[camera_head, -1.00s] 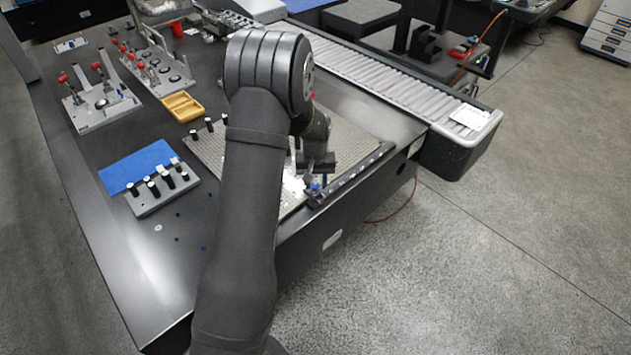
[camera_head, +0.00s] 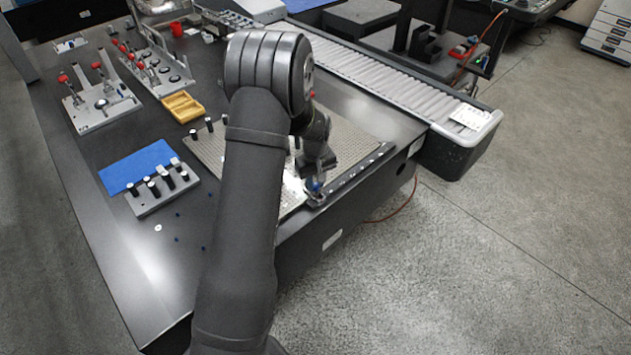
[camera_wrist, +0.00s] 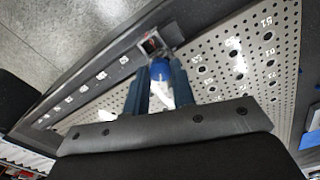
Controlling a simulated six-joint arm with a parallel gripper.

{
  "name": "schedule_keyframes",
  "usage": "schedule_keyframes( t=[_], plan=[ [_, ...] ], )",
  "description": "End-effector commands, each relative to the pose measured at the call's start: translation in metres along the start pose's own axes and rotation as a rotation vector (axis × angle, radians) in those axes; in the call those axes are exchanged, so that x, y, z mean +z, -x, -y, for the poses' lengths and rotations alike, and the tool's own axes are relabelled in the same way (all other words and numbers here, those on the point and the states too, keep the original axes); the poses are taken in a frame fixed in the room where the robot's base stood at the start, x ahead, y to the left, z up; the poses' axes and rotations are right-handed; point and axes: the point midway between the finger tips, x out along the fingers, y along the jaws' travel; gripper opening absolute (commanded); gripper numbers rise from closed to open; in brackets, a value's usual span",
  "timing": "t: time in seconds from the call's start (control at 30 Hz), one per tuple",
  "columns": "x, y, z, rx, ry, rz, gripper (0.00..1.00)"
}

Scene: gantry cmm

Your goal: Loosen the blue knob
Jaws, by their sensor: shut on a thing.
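The blue knob (camera_wrist: 160,71) sits at a corner of the perforated plate, by the dark rail, in the wrist view. The two blue fingers of my gripper (camera_wrist: 158,82) are on either side of it and shut on it. In the head view my gripper (camera_head: 314,184) points down at the near right corner of the perforated plate (camera_head: 345,140). The knob is mostly hidden there by the gripper.
A dark rail (camera_head: 355,172) runs along the plate's right edge. A grey block with several black pegs (camera_head: 160,200) and a blue mat (camera_head: 138,164) lie to the left. A yellow tray (camera_head: 183,107) and fixtures with red handles (camera_head: 100,105) stand further back. A roller conveyor (camera_head: 400,80) runs behind.

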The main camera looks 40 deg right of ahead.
Motion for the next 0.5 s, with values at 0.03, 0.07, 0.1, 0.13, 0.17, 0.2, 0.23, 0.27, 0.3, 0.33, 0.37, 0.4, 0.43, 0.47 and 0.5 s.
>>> schedule_keyframes(
  t=[0.03, 0.07, 0.1, 0.13, 0.17, 0.2, 0.23, 0.27, 0.3, 0.33, 0.37, 0.4, 0.43, 0.47, 0.5],
  plan=[
    [-0.0003, 0.0002, -0.0001, 0.000, 0.034, -0.001, 0.00],
    [-0.0003, 0.0002, -0.0001, 0.000, 0.054, -0.001, 0.00],
    [-0.0003, 0.0002, -0.0001, 0.000, 0.081, -0.001, 0.00],
    [-0.0003, 0.0002, -0.0001, 0.000, 0.101, -0.001, 0.00],
    [-0.0003, 0.0002, -0.0001, 0.000, 0.118, -0.001, 0.00],
    [-0.0003, 0.0002, -0.0002, 0.000, 0.140, -0.001, 0.00],
    [-0.0004, 0.0002, -0.0002, 0.000, 0.157, -0.001, 0.00],
    [-0.0004, 0.0002, -0.0002, 0.000, 0.171, -0.001, 0.00],
    [-0.0004, 0.0002, -0.0002, 0.000, 0.189, -0.001, 0.00],
    [-0.0004, 0.0002, -0.0002, 0.001, 0.200, -0.001, 0.00],
    [-0.0004, 0.0002, -0.0002, 0.001, 0.211, -0.001, 0.00],
    [-0.0004, 0.0003, -0.0002, 0.001, 0.225, -0.001, 0.00],
    [-0.0004, 0.0003, -0.0002, 0.001, 0.232, -0.001, 0.00],
    [-0.0004, 0.0003, -0.0002, 0.001, 0.240, -0.001, 0.00],
    [-0.0004, 0.0003, -0.0002, 0.001, 0.249, -0.001, 0.00]
  ],
)
